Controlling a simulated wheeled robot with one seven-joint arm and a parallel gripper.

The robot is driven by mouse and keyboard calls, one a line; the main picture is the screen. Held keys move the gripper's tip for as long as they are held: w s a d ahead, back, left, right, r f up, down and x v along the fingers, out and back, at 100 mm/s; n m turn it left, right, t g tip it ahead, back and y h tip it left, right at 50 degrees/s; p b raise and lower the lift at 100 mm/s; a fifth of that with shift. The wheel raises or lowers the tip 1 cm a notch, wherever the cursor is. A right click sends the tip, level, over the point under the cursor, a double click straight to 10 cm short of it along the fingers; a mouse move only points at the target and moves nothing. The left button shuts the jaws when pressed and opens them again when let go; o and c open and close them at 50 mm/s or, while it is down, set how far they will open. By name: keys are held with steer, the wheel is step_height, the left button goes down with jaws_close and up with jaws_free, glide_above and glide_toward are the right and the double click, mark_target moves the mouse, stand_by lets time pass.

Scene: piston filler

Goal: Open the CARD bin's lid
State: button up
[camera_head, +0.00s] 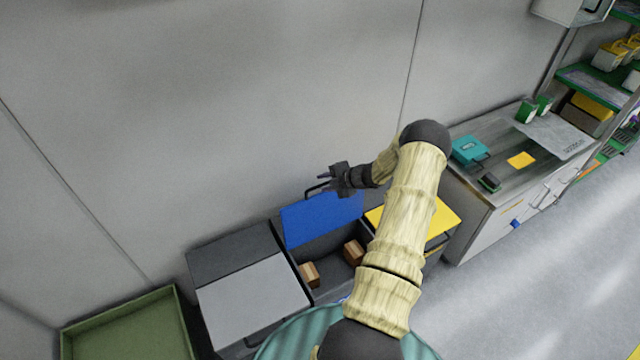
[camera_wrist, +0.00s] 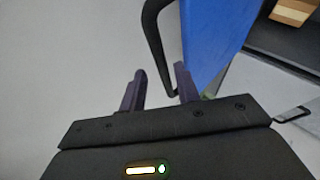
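The middle bin (camera_head: 325,290) stands open, with its blue lid (camera_head: 318,218) tilted up towards the wall. Two small brown boxes (camera_head: 309,274) are inside. No CARD label is readable. The lid's black handle (camera_head: 316,188) is at its raised edge. My gripper (camera_head: 326,176) is beside this edge, close to the handle. In the wrist view my gripper (camera_wrist: 160,80) has its two fingers apart, and the black handle loop (camera_wrist: 152,30) reaches down in the picture to between them. I cannot tell whether they touch it. The blue lid (camera_wrist: 215,35) is to the right.
A bin with a grey lid (camera_head: 253,300) is shut on the left, and one with a yellow lid (camera_head: 440,219) is on the right, partly behind my arm. A green tray (camera_head: 125,325) is at lower left. A workbench (camera_head: 480,200) stands right. The wall is close behind the bins.

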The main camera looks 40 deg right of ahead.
steer(key=v, duration=1.4)
steer(key=shift+r+b, duration=0.2)
steer(key=shift+b, duration=0.25)
steer(key=s+a+r+n+g, duration=0.1)
steer(key=a+r+n+g, duration=0.25)
steer(key=a+n, duration=0.8)
steer(key=s+a+r+n+g, duration=0.1)
steer(key=a+r+n+g, duration=0.3)
steer(key=a+n, duration=0.8)
steer(key=s+a+r+n+h, duration=0.2)
steer(key=s+a+r+n, duration=0.2)
steer(key=n, duration=1.1)
steer(key=s+a+r+n+h+p, duration=0.1)
steer(key=s+a+r+n, duration=0.4)
steer(key=n, duration=0.9)
steer(key=s+a, duration=0.2)
steer(key=a, duration=0.2)
steer(key=shift+r+n+h, duration=0.15)
steer(key=shift+n+h, duration=0.2)
steer(key=shift+h, duration=0.05)
